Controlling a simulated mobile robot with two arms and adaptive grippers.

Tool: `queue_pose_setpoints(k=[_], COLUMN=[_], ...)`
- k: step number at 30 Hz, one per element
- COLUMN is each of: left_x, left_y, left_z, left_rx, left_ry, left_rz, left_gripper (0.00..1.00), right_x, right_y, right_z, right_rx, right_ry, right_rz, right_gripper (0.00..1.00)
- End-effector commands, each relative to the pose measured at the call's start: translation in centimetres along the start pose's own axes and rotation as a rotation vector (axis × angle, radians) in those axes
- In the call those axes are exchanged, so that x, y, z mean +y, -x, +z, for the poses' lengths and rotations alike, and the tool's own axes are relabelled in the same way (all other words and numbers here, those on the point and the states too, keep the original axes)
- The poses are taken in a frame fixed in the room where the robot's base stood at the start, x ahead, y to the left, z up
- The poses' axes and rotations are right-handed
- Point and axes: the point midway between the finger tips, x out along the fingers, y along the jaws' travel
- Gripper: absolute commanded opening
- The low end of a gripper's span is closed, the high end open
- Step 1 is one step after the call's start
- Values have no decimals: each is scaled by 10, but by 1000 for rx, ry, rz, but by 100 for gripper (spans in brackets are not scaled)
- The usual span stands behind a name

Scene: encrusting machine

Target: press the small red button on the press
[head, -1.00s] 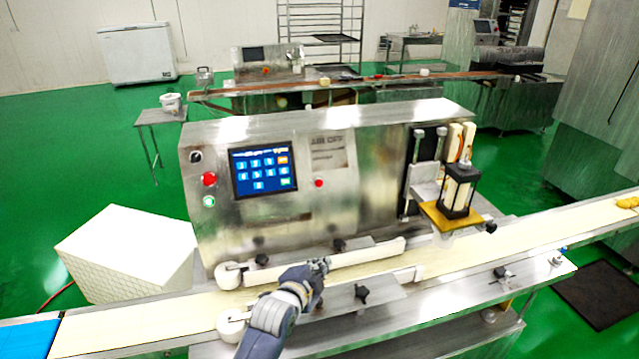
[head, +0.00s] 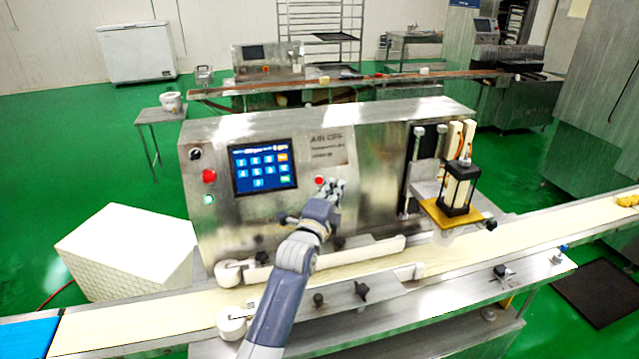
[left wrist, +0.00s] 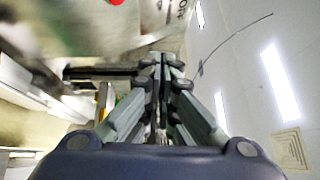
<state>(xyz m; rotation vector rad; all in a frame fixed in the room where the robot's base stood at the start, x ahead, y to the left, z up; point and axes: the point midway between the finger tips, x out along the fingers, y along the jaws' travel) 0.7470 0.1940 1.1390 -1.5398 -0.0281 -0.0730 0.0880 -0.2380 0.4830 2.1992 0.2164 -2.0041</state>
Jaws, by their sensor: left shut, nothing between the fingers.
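The press (head: 375,155) is a steel machine with a blue touch screen (head: 263,170) on its front. The small red button (head: 319,180) sits on the front panel, right of the screen and below a label plate. In the left wrist view a red button (left wrist: 116,1) shows at the top edge, partly cut off. My left gripper (head: 338,187) is shut and empty, with its fingertips just right of and slightly below the small red button in the head view. I cannot tell whether they touch the panel. My right gripper is not in view.
A larger red button (head: 209,176) and a green-lit button (head: 209,200) are left of the screen. A conveyor belt (head: 150,322) with white guide rails (head: 340,262) runs in front of the press. A pressing head (head: 458,190) stands at the right.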

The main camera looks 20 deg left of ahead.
Motion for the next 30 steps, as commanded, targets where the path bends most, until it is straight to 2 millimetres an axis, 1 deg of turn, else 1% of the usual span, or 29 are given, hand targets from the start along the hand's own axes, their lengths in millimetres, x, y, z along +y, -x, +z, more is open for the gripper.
queue_pose_setpoints(k=[1,3,15,21,30], left_x=[7,12,36,41,42], left_y=[-3,-9,-41,-53,-56], left_z=[3,7,31,39,41], left_rx=[-1,-1,-1,0,0], left_ry=[0,-1,-2,-1,2], left_rz=[0,0,-1,0,1], left_gripper=[0,0,0,0,0], right_x=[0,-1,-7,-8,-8], right_y=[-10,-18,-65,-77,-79], right_z=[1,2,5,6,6], right_rx=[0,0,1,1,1], right_ry=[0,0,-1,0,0], right_rz=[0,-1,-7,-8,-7], right_gripper=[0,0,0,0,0])
